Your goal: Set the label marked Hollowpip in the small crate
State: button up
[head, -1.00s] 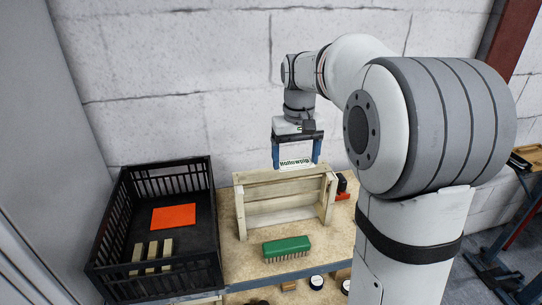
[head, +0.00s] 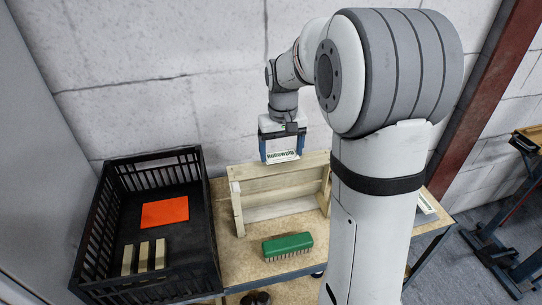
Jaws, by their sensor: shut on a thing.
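My gripper (head: 283,157) is in the head view, its blue fingers shut on a white label (head: 283,154) with dark green lettering that reads Hollowpip. It holds the label upright at the back edge of the small wooden crate (head: 236,210), near the top of its back board. I cannot tell whether the label touches the crate. The crate stands on the bench with its open side facing me, and it looks empty.
A black plastic crate (head: 213,235) on the left holds an orange sheet (head: 165,212) and several wooden blocks (head: 144,256). A green brush (head: 287,246) lies in front of the small crate on the bench (head: 240,266). A white card (head: 425,203) lies at the bench's right.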

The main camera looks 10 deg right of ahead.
notch_tip(320, 180, down, 2)
jog(key=shift+d+f, duration=0.1)
jog(key=shift+f, duration=0.05)
jog(key=shift+s, duration=0.1)
